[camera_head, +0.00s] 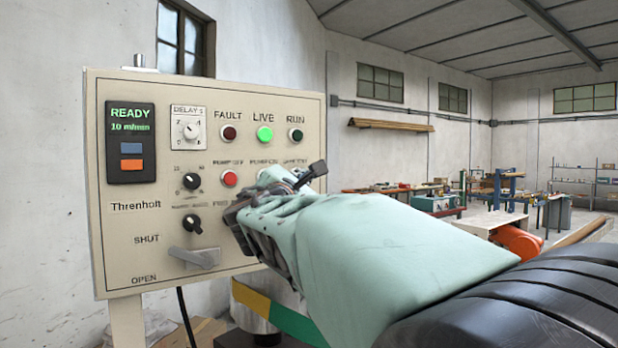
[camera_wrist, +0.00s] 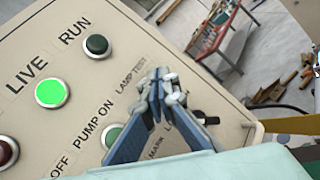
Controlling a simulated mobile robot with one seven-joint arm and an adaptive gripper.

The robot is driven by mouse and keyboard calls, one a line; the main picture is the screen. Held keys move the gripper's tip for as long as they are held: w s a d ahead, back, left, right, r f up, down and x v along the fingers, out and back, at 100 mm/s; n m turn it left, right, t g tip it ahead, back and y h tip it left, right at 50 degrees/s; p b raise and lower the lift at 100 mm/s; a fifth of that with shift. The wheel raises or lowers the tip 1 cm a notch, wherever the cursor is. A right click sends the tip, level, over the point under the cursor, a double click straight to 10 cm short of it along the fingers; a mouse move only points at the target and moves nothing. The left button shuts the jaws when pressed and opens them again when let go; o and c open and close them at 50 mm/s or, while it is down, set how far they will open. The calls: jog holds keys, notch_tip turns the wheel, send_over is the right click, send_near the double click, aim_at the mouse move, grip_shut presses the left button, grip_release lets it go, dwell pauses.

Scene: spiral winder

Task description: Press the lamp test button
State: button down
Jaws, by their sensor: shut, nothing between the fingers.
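The beige control panel (camera_head: 140,240) fills the left of the head view, and its face also shows in the wrist view (camera_wrist: 35,85). The button below that label is hidden behind my fingers. My gripper (camera_head: 240,212) is in front of the panel's right part, and it also shows in the wrist view (camera_wrist: 162,82). It is shut and empty, with the fingertips together beside the label. I cannot tell whether they touch the panel.
Nearby are the green pump-on button (camera_wrist: 112,136), lit LIVE lamp (camera_wrist: 51,93), dark RUN lamp (camera_wrist: 96,45), red pump-off button (camera_head: 229,178) and black knobs (camera_head: 192,181). A grey SHUT/OPEN lever (camera_head: 195,257) sits low. Workbenches (camera_head: 440,204) stand far behind at right.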

jog(key=shift+w+a, duration=0.3)
jog(key=shift+w, duration=0.05)
dwell(0.8)
jog(key=shift+s, duration=0.1)
jog(key=shift+s+d+b, duration=0.5)
jog(key=shift+s+b, duration=0.1)
dwell(0.3)
jog(key=s+d+b, duration=0.1)
jog(key=s+d, duration=0.1)
jog(key=s+b, duration=0.1)
jog(key=s, duration=0.1)
jog(key=shift+s+d+b, duration=0.1)
jog(key=shift+d+b, duration=0.25)
jog(key=shift+d, duration=0.05)
dwell(0.5)
